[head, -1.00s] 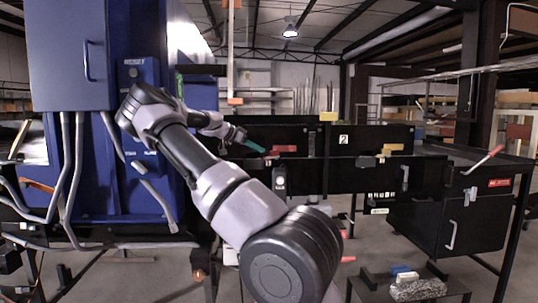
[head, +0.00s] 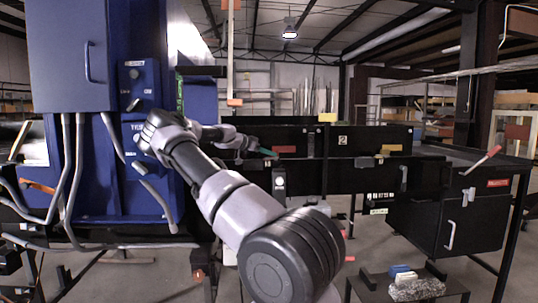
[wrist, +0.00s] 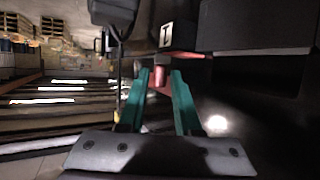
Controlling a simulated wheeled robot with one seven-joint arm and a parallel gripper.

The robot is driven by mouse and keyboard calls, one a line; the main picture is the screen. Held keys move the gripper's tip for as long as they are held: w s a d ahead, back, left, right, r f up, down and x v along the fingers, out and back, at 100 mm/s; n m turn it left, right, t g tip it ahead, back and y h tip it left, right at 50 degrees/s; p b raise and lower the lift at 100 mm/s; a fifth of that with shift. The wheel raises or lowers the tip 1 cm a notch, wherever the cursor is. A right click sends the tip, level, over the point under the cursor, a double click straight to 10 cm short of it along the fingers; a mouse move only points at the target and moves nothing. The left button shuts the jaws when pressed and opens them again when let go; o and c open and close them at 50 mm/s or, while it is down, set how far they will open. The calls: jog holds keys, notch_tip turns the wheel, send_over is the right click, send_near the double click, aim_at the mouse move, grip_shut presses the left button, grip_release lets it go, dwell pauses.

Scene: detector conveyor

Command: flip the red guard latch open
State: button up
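The red guard latch (head: 285,149) is a small red bar on the dark conveyor side panel, just right of my gripper's teal tips (head: 267,152) in the head view. In the wrist view a red piece (wrist: 160,76), which looks like the latch, lies between and just beyond the two teal fingertips (wrist: 160,73). A red strip extends from it to the right. The fingers are apart, so my gripper is open. I cannot tell whether either finger touches the red piece.
A blue machine cabinet (head: 70,60) with grey conduits stands at the left. A low stand (head: 445,290) with small blocks is at the front right. The dark panel (head: 340,177) runs behind my arm.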

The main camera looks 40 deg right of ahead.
jog(key=shift+d, duration=0.1)
grip_shut()
jog(key=shift+s, duration=0.1)
jog(key=s+n+t+y, duration=0.1)
jog(key=n+t+y, duration=0.1)
jog(key=n+t, duration=0.2)
jog(key=s+d+n+t+y, duration=0.1)
jog(key=n+t+y, duration=0.1)
jog(key=n+t, duration=0.2)
jog(key=s+n+t+y, duration=0.1)
jog(key=n+t+y, duration=0.1)
jog(key=n+t, duration=0.2)
jog(key=shift+s+d, duration=0.1)
jog(key=shift+d, duration=0.25)
jog(key=shift+n+t+y, duration=0.3)
jog(key=shift+n, duration=0.1)
dwell(0.4)
